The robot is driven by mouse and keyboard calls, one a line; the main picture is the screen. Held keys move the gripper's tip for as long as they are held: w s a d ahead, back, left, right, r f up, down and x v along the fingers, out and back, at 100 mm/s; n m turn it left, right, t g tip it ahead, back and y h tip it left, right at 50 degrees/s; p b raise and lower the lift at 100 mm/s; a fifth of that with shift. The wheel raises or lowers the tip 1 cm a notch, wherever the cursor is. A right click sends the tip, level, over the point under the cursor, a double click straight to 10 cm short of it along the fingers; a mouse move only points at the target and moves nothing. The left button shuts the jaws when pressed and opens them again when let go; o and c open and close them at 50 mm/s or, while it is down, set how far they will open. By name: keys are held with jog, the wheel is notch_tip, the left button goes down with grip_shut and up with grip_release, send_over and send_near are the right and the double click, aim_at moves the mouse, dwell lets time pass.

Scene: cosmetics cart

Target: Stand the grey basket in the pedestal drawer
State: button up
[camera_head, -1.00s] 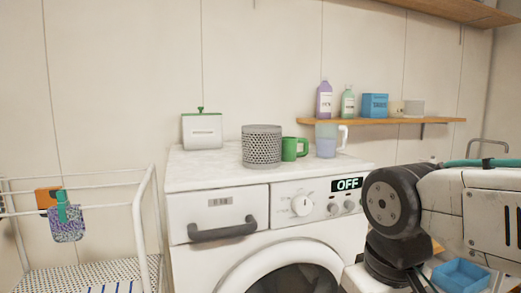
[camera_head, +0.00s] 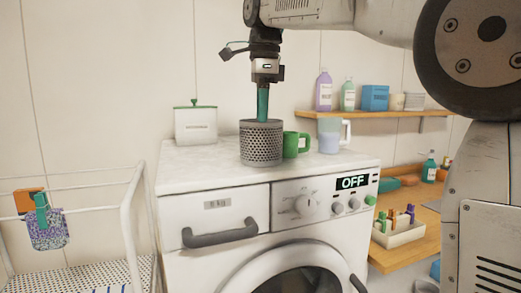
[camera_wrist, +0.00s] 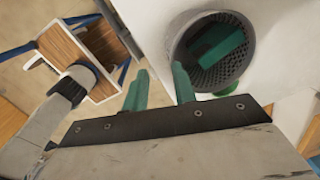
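The grey basket (camera_head: 261,145), a perforated round one, stands upright on the white washing machine top. In the wrist view the basket (camera_wrist: 238,67) shows from above, with a green thing (camera_wrist: 215,48) inside. My gripper (camera_head: 263,121) points down over the basket. In the wrist view my gripper (camera_wrist: 159,79) is open, its two teal fingers apart with nothing between them. The right finger overlaps the basket's rim; I cannot tell whether they touch. An open wood-floored box (camera_wrist: 75,48) shows at left; I cannot tell whether it is the pedestal drawer.
A green mug (camera_head: 291,145) stands close to the basket's right side. A shelf (camera_head: 385,113) with bottles is on the wall. A white rack (camera_head: 132,216) stands left.

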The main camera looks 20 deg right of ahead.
jog(key=w+m, duration=0.1)
jog(key=m, duration=0.1)
send_over(260, 163)
jog(key=shift+g, duration=0.4)
notch_tip(260, 163, down, 8)
grip_shut()
